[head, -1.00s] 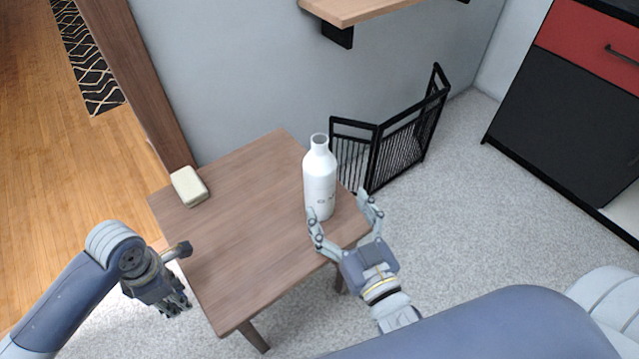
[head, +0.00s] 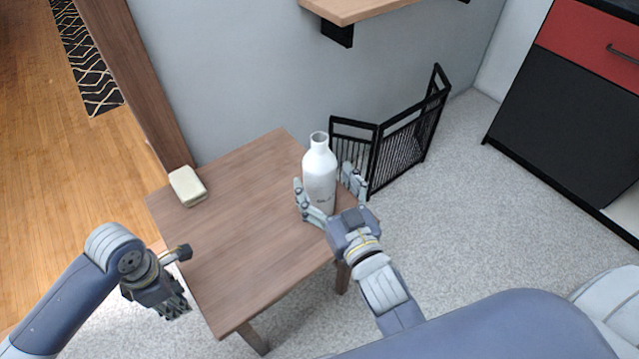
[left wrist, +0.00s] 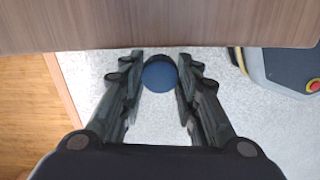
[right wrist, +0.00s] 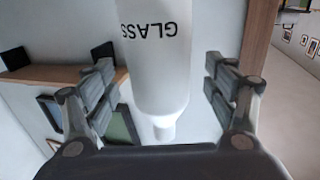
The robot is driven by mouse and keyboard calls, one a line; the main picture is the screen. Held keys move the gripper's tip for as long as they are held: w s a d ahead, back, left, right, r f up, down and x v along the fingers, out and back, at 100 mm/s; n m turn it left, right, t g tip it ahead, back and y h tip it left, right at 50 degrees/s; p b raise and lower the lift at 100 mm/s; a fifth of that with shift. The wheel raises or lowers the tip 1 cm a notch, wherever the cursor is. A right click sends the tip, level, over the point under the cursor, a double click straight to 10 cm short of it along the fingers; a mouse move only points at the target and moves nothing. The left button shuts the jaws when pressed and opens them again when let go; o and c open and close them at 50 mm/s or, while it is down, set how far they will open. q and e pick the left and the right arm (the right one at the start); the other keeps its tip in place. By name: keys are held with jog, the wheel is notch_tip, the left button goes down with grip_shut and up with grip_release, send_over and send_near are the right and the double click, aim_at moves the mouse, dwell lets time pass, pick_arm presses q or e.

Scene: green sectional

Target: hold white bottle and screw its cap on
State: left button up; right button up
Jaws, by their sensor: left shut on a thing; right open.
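The white bottle (head: 319,172) stands upright near the right corner of the brown table, its neck open with no cap on it. My right gripper (head: 327,184) is open, with one finger on each side of the bottle. In the right wrist view the bottle (right wrist: 160,75), with "GLASS" lettering, lies between the open fingers (right wrist: 161,75), with gaps on both sides. My left gripper (head: 172,303) is off the table's left front edge. In the left wrist view its fingers (left wrist: 160,78) are shut on a round dark blue cap (left wrist: 160,76). The cap is hidden in the head view.
The table (head: 240,220) is bare between the bottle and a cream-coloured block (head: 187,186) at its back left. A black folding screen (head: 395,140) stands on the floor behind the bottle. A wooden shelf (head: 355,8) juts from the wall above.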

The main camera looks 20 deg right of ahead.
pick_arm(q)
jog(key=shift+f, duration=0.25)
pick_arm(e)
jog(key=shift+w+a, duration=0.1)
jog(key=shift+w, duration=1.3)
jog(key=shift+c, duration=0.3)
jog(key=shift+r, duration=0.1)
jog(key=c, duration=1.5)
jog(key=shift+r, duration=0.1)
